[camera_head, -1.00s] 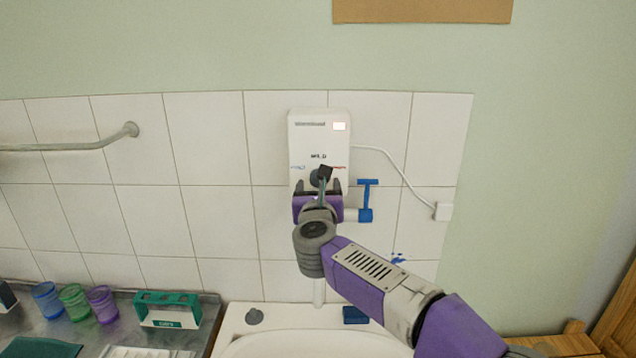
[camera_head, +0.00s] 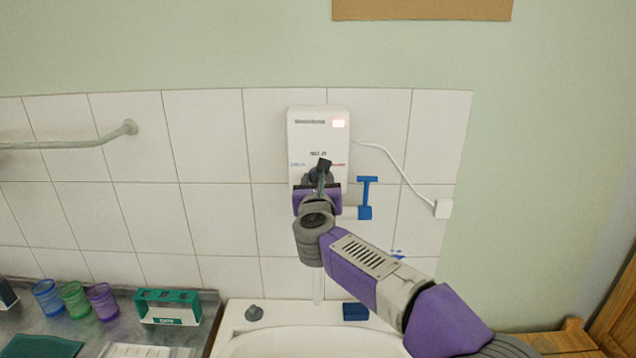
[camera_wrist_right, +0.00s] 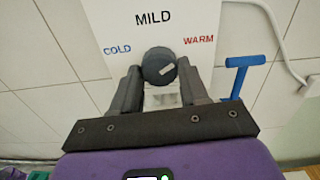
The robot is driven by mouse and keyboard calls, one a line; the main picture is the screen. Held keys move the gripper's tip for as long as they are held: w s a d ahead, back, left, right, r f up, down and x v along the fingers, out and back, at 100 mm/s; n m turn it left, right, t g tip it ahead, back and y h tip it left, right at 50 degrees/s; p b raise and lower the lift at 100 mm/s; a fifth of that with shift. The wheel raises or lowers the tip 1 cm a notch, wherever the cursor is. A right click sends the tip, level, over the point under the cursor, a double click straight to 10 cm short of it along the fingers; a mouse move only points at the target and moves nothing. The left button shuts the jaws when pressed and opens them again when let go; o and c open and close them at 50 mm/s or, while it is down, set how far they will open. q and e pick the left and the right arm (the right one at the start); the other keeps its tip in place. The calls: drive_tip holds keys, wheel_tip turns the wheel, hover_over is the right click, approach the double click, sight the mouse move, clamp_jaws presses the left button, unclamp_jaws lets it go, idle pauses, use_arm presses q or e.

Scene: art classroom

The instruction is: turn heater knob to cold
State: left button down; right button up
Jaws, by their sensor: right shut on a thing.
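The white heater (camera_head: 319,140) hangs on the tiled wall, with a small lit display at its upper right. Its round dark knob (camera_wrist_right: 159,66) sits low on the front, under the word MILD. COLD is printed in blue on the left and WARM in red on the right. A short pale mark on the knob slants to the upper right. My right gripper (camera_head: 318,178) reaches up to the heater. In the right wrist view, its dark fingers (camera_wrist_right: 160,78) stand on both sides of the knob and are shut on it. My left gripper is not in view.
A blue-handled valve (camera_head: 365,197) is close to the right of my gripper. A white cord runs to a wall box (camera_head: 443,209). Below is a white sink (camera_head: 290,344); coloured cups (camera_head: 74,300) and a green holder (camera_head: 167,306) stand at the left.

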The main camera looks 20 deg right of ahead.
drive_tip(key=shift+n, duration=0.3)
drive_tip(key=n+p, duration=0.2)
drive_tip(key=n, duration=0.3)
drive_tip(key=shift+p, duration=0.35)
drive_tip(key=n+p, duration=0.3)
drive_tip(key=n, duration=0.3)
drive_tip(key=shift+d+r+n, duration=0.1)
drive_tip(key=shift+r+n, duration=0.05)
drive_tip(key=shift+n, duration=0.25)
drive_tip(key=n+p, duration=0.4)
drive_tip(key=n, duration=0.2)
drive_tip(key=n+p, duration=0.3)
drive_tip(key=n, duration=0.2)
drive_tip(key=shift+n, duration=0.3)
drive_tip(key=o, duration=1.1)
drive_tip(key=shift+c, duration=0.2)
drive_tip(key=shift+s, duration=0.1)
drive_tip(key=v, duration=0.7)
drive_tip(key=shift+s+b, duration=0.25)
drive_tip(key=shift+b, duration=0.05)
